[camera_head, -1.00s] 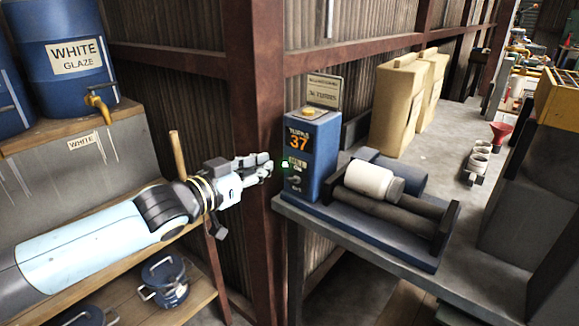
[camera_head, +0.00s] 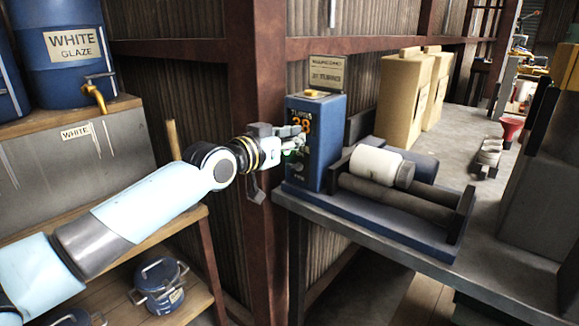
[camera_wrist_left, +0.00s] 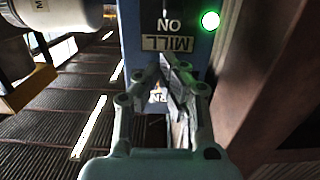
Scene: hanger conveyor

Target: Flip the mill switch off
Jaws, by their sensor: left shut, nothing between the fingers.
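The mill's blue control box (camera_head: 328,140) stands on the bench end, with an orange counter (camera_head: 300,118) partly covered by my left gripper. My left gripper (camera_head: 300,141) is shut and empty, its tips at the upper front of the box; contact cannot be told. The switch (camera_head: 295,168) shows small just below the gripper; its position is unclear. In the left wrist view, the fingers (camera_wrist_left: 174,68) are in front of the upside-down MILL label (camera_wrist_left: 167,43), with ON beyond it. A green lamp (camera_wrist_left: 210,20) is lit beside them. My right gripper is not in view.
A white jar (camera_head: 376,163) lies on the mill rollers (camera_head: 400,200) right of the box. A rusty post (camera_head: 258,80) stands close behind my left wrist. A wooden shelf (camera_head: 150,235) with a lidded pot (camera_head: 160,283) is at left.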

